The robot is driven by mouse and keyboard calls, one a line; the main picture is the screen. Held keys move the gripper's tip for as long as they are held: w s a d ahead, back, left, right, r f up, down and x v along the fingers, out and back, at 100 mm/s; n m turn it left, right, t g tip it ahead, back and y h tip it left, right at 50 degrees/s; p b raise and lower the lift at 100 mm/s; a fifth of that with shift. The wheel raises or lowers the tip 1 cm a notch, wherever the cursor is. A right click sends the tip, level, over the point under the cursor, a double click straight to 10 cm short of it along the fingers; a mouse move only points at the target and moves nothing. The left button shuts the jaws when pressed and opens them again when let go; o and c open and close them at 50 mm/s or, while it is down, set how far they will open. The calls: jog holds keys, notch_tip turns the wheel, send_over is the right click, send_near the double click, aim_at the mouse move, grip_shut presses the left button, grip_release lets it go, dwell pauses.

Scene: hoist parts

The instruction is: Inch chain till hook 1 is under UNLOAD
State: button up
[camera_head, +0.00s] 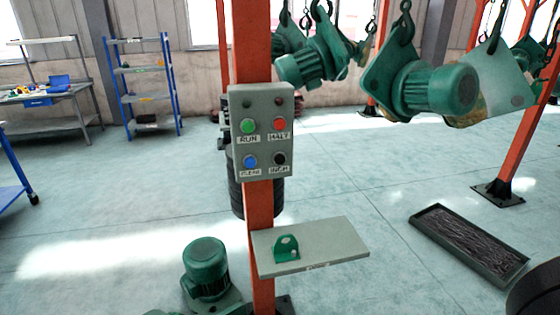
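A grey control box (262,133) is fixed to an orange post (252,50). It has a green RUN button (249,125), a red button that seems to read HALT (280,124), a blue button (250,162) that seems to read CLEAR, and a black INCH button (279,159). Dark hooks (404,22) hang at the top, carrying green motor-like parts (436,88) and (310,65). No hook number is readable. The chain's upper run is out of view. No readable UNLOAD sign shows. My gripper is not in view.
A grey shelf (335,245) on the post holds a green bracket (286,249); its small front label is unreadable. A green motor (206,268) stands on the floor. A dark tray (468,245) lies at right. Blue racks (148,85) stand behind. Floor between is clear.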

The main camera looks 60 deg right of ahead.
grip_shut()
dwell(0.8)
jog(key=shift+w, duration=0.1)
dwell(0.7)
